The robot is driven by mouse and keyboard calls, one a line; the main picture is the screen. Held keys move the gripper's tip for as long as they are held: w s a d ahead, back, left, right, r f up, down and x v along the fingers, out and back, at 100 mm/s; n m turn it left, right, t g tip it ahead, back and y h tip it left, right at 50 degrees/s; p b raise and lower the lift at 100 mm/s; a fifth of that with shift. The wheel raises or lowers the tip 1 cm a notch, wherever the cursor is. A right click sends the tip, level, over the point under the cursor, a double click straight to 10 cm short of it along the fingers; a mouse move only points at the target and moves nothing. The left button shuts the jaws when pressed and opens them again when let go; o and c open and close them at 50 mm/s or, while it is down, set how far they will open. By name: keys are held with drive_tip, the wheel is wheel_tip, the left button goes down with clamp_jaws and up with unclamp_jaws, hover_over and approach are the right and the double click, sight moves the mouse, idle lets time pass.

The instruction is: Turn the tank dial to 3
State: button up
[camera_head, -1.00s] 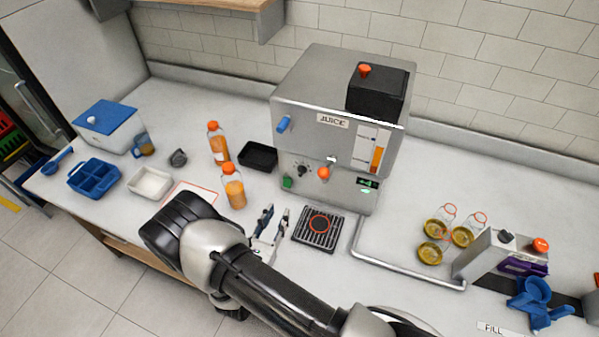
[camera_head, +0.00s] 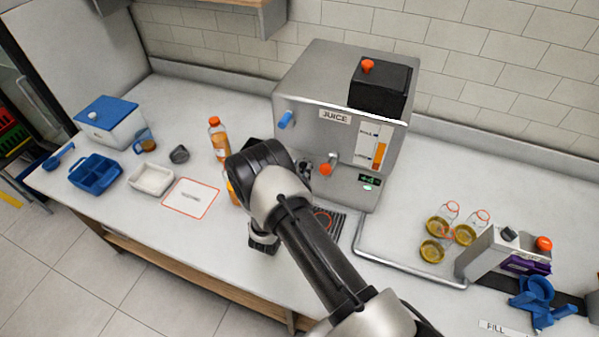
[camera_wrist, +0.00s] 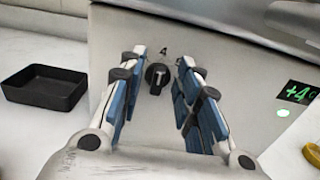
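The tank dial (camera_wrist: 157,78) is a small black knob with a white mark on the machine's grey front. A small character, which looks like a 4, sits just above it; the other markings are hidden or too small to read. My gripper (camera_wrist: 162,60) is open, its two blue-padded fingers on either side of the dial in the wrist view. No contact with the dial is visible, and the depth left between them is hard to tell.
An orange-handled tap (camera_head: 325,169) and a green display (camera_wrist: 297,93) reading +4 C are right of the dial. A black tray (camera_wrist: 45,87) lies to the left. An orange bottle (camera_head: 218,138) stands near my arm. Glass jars (camera_head: 437,226) stand at right.

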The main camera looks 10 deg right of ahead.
drive_tip(key=shift+c, duration=0.6)
clamp_jaws()
